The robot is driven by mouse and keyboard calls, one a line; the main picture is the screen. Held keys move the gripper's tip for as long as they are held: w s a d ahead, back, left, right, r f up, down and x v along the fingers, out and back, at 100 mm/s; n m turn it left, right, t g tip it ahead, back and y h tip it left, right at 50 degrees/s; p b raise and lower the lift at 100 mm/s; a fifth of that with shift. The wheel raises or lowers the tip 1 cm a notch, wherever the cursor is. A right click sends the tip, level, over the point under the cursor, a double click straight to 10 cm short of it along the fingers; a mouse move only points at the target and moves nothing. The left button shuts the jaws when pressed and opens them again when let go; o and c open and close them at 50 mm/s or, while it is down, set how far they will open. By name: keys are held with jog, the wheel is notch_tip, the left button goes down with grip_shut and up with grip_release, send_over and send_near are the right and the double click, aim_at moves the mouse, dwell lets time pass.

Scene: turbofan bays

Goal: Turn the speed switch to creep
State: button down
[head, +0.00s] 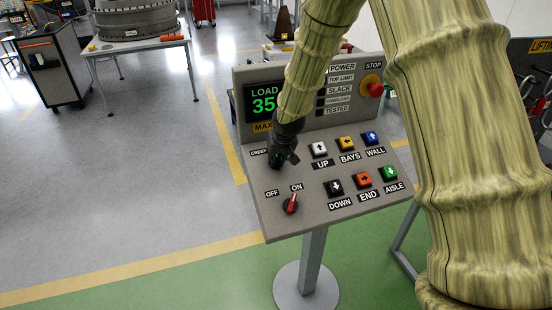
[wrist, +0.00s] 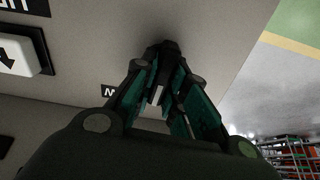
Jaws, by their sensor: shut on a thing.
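The speed switch is mostly hidden by my gripper (head: 279,160) in the head view, just right of the CREEP label (head: 259,152) on the sloped control panel (head: 262,215). In the wrist view my gripper (wrist: 165,62) has its dark and teal fingers closed together at the panel face. A small white mark (wrist: 156,95) shows between the fingers; it may be the switch's pointer. A label (wrist: 108,90) starting with N is partly covered beside the fingers. I cannot tell which way the switch points.
A red OFF/ON switch (head: 291,204) sits just below my gripper. Push buttons such as UP (head: 319,149) and DOWN (head: 334,187) lie to the right. A red STOP button (head: 376,89) is at upper right.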

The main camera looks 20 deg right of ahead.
jog(key=n, duration=0.4)
jog(key=shift+a+n, duration=0.1)
jog(key=shift+n, duration=0.2)
jog(key=shift+n+p, duration=0.3)
jog(key=shift+n, duration=1.3)
jog(key=shift+a, duration=0.1)
jog(key=c, duration=1.4)
grip_release()
jog(key=shift+c, duration=0.2)
jog(key=v, duration=1.2)
jog(key=shift+d, duration=0.25)
